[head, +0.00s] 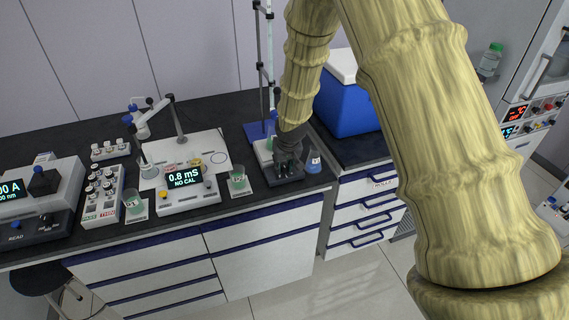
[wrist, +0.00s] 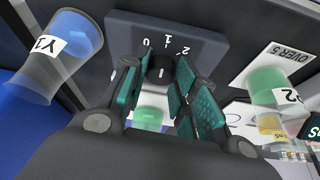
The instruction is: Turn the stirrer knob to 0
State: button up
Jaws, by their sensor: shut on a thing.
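The stirrer (head: 282,178) stands near the right front corner of the dark bench, with a dark front panel. In the wrist view its panel (wrist: 215,30) carries the marks 0, 1 and 2, seen upside down. The black stirrer knob (wrist: 161,70) sits below these marks and has a short white line that appears to point toward 1. My gripper (head: 287,157) reaches down onto the stirrer front. In the wrist view its teal-padded fingers are shut on the knob, one on each side. In the head view my gripper hides the knob.
A blue-liquid beaker (head: 314,163) stands close to the right of my gripper. A green-liquid beaker (head: 237,181) stands to the left, beside a meter (head: 188,190) reading 0.8 mS. A blue box (head: 350,108) and a stand with a rod (head: 259,60) are behind.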

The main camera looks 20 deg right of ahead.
jog(key=shift+n, duration=0.3)
jog(key=n+y+p, duration=0.1)
jog(key=n, duration=0.1)
jog(key=n+y+p, duration=0.1)
jog(key=n+p, duration=0.1)
jog(key=shift+d+r, duration=0.15)
jog(key=shift+d, duration=0.05)
jog(key=shift+w+n+g+y+p, duration=0.1)
jog(key=shift+n+g+y+p, duration=0.5)
jog(key=shift+n+p, duration=1.1)
jog(key=shift+f+n+b, duration=0.2)
jog(key=shift+n+b, duration=0.1)
jog(key=shift+n, duration=0.2)
jog(key=o, duration=1)
jog(key=v, duration=1.2)
jog(key=shift+d, duration=0.15)
